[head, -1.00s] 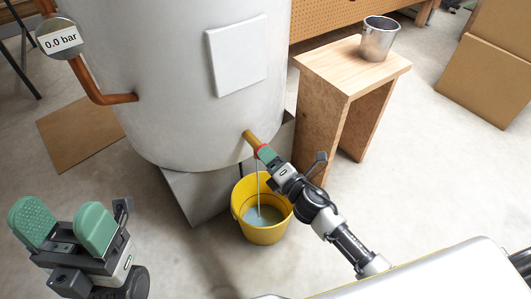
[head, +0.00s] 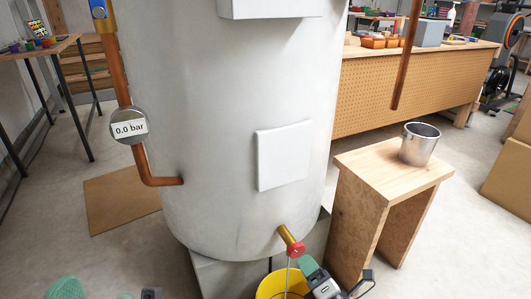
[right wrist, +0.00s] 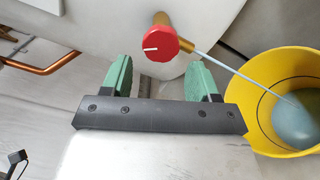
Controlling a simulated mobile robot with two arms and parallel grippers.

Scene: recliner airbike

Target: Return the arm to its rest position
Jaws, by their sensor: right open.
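My right gripper (head: 308,268) is low in the head view, just right of a brass spigot (head: 287,236) with a red knob (head: 296,250) on the white tank (head: 225,120). In the right wrist view its green fingers (right wrist: 158,82) are apart and empty. The red knob (right wrist: 162,37) sits beyond the fingertips, apart from them. A thin stream runs from the spigot into a yellow bucket (head: 272,286), whose bluish water shows in the right wrist view (right wrist: 300,120). My left gripper (head: 96,291) is mostly cut off at the lower left, its green fingertips apart.
A pressure gauge (head: 128,127) on a copper pipe reads 0.0 bar. A metal cup (head: 418,145) stands on a small wooden stool (head: 375,175) right of the tank. A pegboard bench (head: 410,90) is behind. Floor left of the tank is mostly clear.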

